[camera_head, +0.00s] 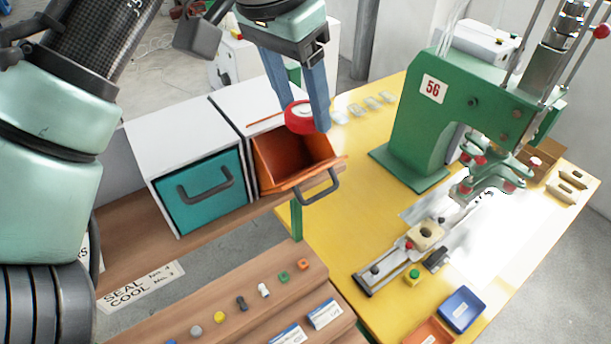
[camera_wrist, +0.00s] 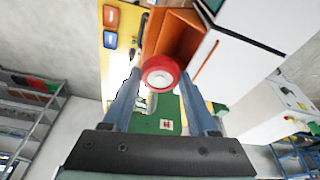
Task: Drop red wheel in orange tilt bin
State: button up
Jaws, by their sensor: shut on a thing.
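The red wheel (camera_head: 299,118) is held between the two blue fingers of my gripper (camera_head: 307,112). It also shows in the wrist view (camera_wrist: 160,76), with a pale hub, between the fingertips of my gripper (camera_wrist: 160,82). The orange tilt bin (camera_head: 284,172) is tipped open at the front of its white housing, with a dark handle on its front. The wheel is over the bin's back part in the head view and looks above it; the exact height is hard to tell. In the wrist view the orange bin (camera_wrist: 178,38) lies just beyond the wheel.
A shut teal bin (camera_head: 203,193) stands left of the orange one. A green press marked 56 (camera_head: 433,110) stands on the yellow table (camera_head: 330,215) to the right. Small coloured knobs line the wooden ledge (camera_head: 215,296) in front. Blue (camera_head: 461,309) and orange trays (camera_head: 430,333) lie at the lower right.

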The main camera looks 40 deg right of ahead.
jog(key=o, duration=1.4)
jog(key=b+v, duration=0.1)
jog(key=v, duration=1.2)
jog(key=shift+d, duration=0.1)
